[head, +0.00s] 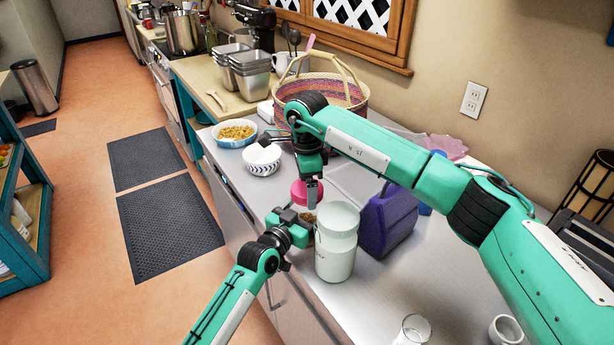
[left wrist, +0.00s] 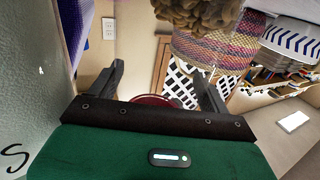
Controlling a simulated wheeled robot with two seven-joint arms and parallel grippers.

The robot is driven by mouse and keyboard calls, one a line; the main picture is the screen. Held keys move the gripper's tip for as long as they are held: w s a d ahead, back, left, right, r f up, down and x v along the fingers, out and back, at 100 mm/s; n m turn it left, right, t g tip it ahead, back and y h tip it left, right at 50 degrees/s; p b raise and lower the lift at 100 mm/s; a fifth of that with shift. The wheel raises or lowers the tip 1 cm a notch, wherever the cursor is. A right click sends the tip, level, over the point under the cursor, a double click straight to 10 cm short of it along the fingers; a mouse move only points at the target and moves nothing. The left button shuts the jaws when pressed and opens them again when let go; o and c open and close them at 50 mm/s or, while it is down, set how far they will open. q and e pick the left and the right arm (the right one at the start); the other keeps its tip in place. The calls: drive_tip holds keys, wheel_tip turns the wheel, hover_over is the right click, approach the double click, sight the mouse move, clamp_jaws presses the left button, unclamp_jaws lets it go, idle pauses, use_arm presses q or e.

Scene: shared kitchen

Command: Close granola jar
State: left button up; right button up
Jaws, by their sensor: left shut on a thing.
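The granola jar (head: 308,217) stands on the counter, mostly hidden behind the white canister and my left gripper. Its pink lid (head: 299,191) shows at the top; whether it is seated cannot be told. My left gripper (head: 303,228) is shut on the jar from the side. In the left wrist view its two fingers (left wrist: 160,88) stand apart with a dark red round shape (left wrist: 152,100) between them, and brown granola (left wrist: 195,12) shows at the top. My right gripper (head: 311,198) points down at the pink lid; whether it grips the lid is unclear.
A white canister (head: 336,255) stands right beside the jar, and a purple container (head: 388,222) is behind it. A patterned bowl (head: 262,160), a blue dish (head: 235,133) and a woven basket (head: 345,92) are farther back. A glass (head: 413,330) stands near the front.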

drive_tip(key=c, duration=1)
drive_tip(key=m, duration=0.5)
drive_tip(key=shift+m, duration=0.3)
drive_tip(key=m, duration=0.6)
drive_tip(key=o, duration=1.1)
drive_tip(key=shift+r, duration=2.25)
drive_tip(key=shift+c, duration=0.5)
